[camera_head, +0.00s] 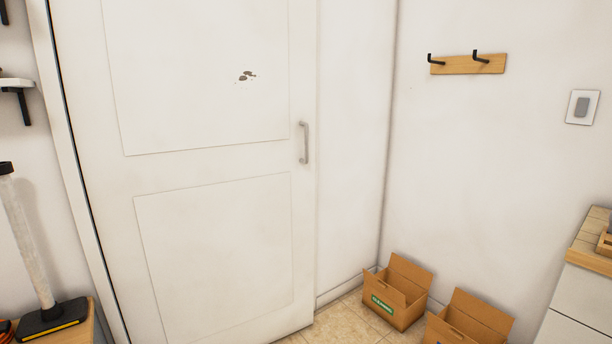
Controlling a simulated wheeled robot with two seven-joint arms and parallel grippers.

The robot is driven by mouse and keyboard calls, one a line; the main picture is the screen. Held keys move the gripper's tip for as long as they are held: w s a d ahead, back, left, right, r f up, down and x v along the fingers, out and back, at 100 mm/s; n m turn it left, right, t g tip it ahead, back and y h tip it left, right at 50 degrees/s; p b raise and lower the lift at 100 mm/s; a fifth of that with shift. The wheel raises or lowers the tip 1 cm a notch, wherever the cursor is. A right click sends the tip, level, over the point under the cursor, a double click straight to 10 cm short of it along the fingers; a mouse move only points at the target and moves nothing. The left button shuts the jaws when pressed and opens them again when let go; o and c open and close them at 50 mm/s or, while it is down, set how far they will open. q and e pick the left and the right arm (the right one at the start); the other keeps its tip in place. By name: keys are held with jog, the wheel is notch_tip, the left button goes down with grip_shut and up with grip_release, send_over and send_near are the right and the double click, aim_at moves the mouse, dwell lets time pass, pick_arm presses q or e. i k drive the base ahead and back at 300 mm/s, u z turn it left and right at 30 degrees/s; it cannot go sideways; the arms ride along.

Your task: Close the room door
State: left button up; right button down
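The white room door (215,165) fills the left and middle of the head view. It has two flat panels and a small dark mark on the upper one. A grey vertical bar handle (304,143) sits near its right edge. A white frame post (72,170) runs along the door's left edge, with a thin dark line between them. White wall shows right of the door's right edge. Neither of my grippers is in view, and nothing touches the handle.
A hook rack (468,65) and a switch (582,107) are on the right wall. A cabinet (580,310) stands at the lower right.

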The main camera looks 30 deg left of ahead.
aim_at(193, 121)
jog(key=u, duration=0.45)
jog(key=i, duration=0.8)
jog(key=u, duration=1.35)
jog(key=i, duration=0.55)
jog(key=u, duration=0.55)
